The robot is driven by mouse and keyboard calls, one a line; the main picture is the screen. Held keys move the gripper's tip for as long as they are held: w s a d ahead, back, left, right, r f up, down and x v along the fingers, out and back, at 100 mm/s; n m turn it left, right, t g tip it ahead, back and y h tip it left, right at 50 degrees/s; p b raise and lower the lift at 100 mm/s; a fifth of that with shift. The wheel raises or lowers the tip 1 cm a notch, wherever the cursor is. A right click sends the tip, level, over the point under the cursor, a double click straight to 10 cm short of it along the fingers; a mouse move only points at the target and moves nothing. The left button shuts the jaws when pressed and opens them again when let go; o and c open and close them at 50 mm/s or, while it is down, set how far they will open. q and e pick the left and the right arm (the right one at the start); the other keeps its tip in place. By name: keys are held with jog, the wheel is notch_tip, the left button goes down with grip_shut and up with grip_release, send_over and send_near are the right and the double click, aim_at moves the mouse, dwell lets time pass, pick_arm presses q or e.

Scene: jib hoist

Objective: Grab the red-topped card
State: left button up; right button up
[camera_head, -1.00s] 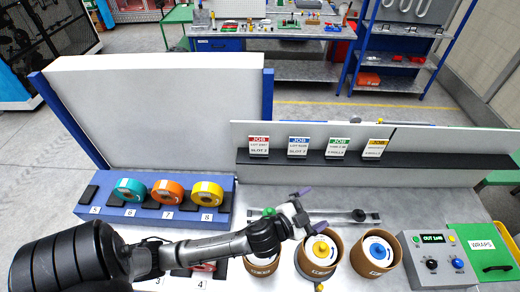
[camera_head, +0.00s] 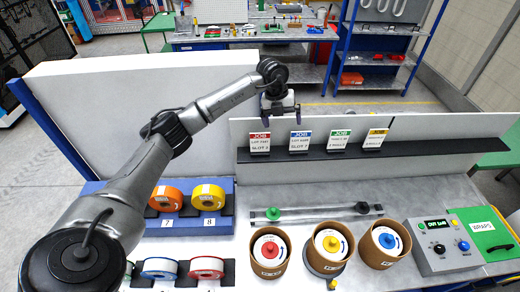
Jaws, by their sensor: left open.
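The red-topped card (camera_head: 260,143) stands upright on a dark ledge (camera_head: 375,151), at the left end of a row of cards. To its right stand a blue-topped card (camera_head: 299,141), a green-topped card (camera_head: 339,141) and a yellow-topped card (camera_head: 374,140). My left gripper (camera_head: 282,121) is open, with its purple fingertips pointing down. In the picture it lies just above the gap between the red-topped and blue-topped cards. I cannot tell its exact depth from them. My right gripper is not in view.
Orange (camera_head: 167,198) and yellow (camera_head: 208,197) tape rolls sit in a blue rack at left. Several brown tubs, one with a red centre (camera_head: 270,249), stand in front. A control box (camera_head: 443,241) and green WRAPS panel (camera_head: 487,237) are at right.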

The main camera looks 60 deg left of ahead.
pick_arm(q)
jog(key=s+a+r+n+g+y, duration=0.2)
jog(key=s+a+r, duration=0.15)
jog(key=a, duration=0.35)
jog(key=p, duration=0.2)
send_over(260, 151)
jog(key=f, duration=0.8)
jog(key=shift+w+a+f, duration=0.1)
jog(key=shift+a+f, duration=0.15)
jog(key=shift+f, duration=0.5)
notch_tip(260, 151, down, 3)
jog(key=shift+d+f+p, duration=0.15)
jog(key=shift+p, duration=0.8)
jog(key=shift+f, duration=0.65)
jog(key=c, duration=0.9)
jog(key=shift+c, duration=1)
